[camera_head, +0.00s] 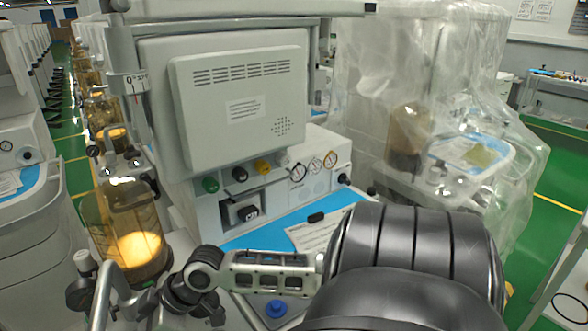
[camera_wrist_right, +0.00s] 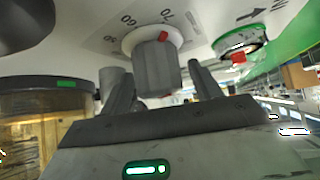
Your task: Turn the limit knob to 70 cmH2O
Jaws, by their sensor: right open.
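The limit knob (camera_wrist_right: 152,62) is a grey ribbed knob on a white round base in the right wrist view. Its scale plate (camera_wrist_right: 110,35) shows numbers that look like 70 and 60, upside down. A red mark on the knob's rim lies near the 70. My right gripper (camera_wrist_right: 157,76) is open, with one dark finger on each side of the knob; I cannot tell whether either touches it. In the head view my right arm reaches left across the front, and the knob cannot be made out there. My left gripper is not in view.
A green-ringed dial (camera_wrist_right: 240,48) with a red mark sits right of the knob. An amber-lit canister (camera_head: 135,240) stands left of my arm. The cart's grey monitor (camera_head: 240,95) rises behind, above a blue work surface (camera_head: 290,222). A plastic-draped cart (camera_head: 440,110) stands to the right.

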